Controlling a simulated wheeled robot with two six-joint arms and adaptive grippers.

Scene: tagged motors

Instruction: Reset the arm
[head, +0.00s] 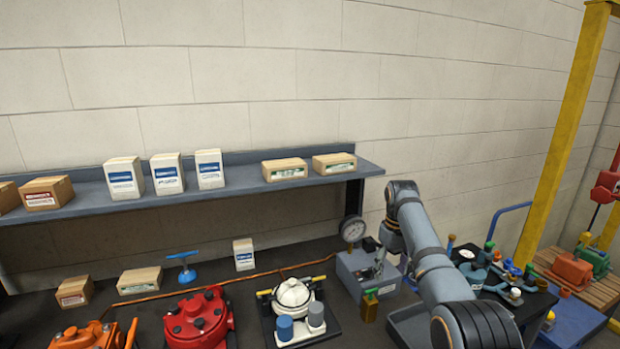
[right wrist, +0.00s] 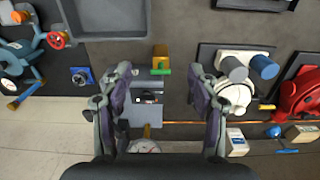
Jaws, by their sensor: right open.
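My right arm comes in from the lower right of the head view, and its gripper (head: 381,262) points down over the grey gauge box (head: 355,268). In the right wrist view the same gripper (right wrist: 160,78) is open. Its two fingers are wide apart with nothing held between them. Part of the gauge box (right wrist: 145,112) and a brass block with a green handle (right wrist: 160,58) show in the gap, below the fingers. The height over the box is hard to tell. My left gripper is not in view.
A white motor (head: 292,294), a red motor (head: 198,318) and an orange motor (head: 95,337) stand on the dark bench. A shelf (head: 235,190) with several cartons runs behind. A grey tray (head: 408,325) and a yellow post (head: 560,140) are at right.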

